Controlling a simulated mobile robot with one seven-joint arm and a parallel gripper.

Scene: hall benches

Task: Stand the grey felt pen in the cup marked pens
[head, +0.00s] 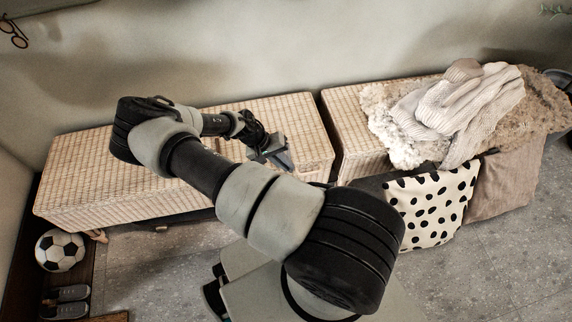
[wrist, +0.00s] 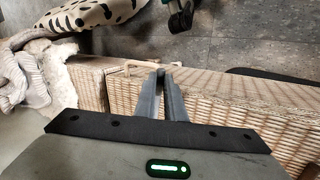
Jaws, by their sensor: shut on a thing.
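My gripper (head: 275,153) is over the right part of the left wicker bench in the head view. In the wrist view my gripper (wrist: 160,78) has its two grey fingers close together at the tips. A small dark grey end, seemingly the grey felt pen (wrist: 160,71), shows between the fingertips; most of it is hidden by the fingers. The fingers are shut on it. I see no cup marked pens in either view; my arm covers part of the bench.
The left wicker bench (head: 90,180) has a largely bare top. The right bench (head: 347,125) carries a fleecy throw (head: 385,135) and a knitted blanket (head: 480,105). A spotted cushion or bag (head: 430,205) is in front. A football (head: 60,250) and shoes (head: 66,302) are at lower left.

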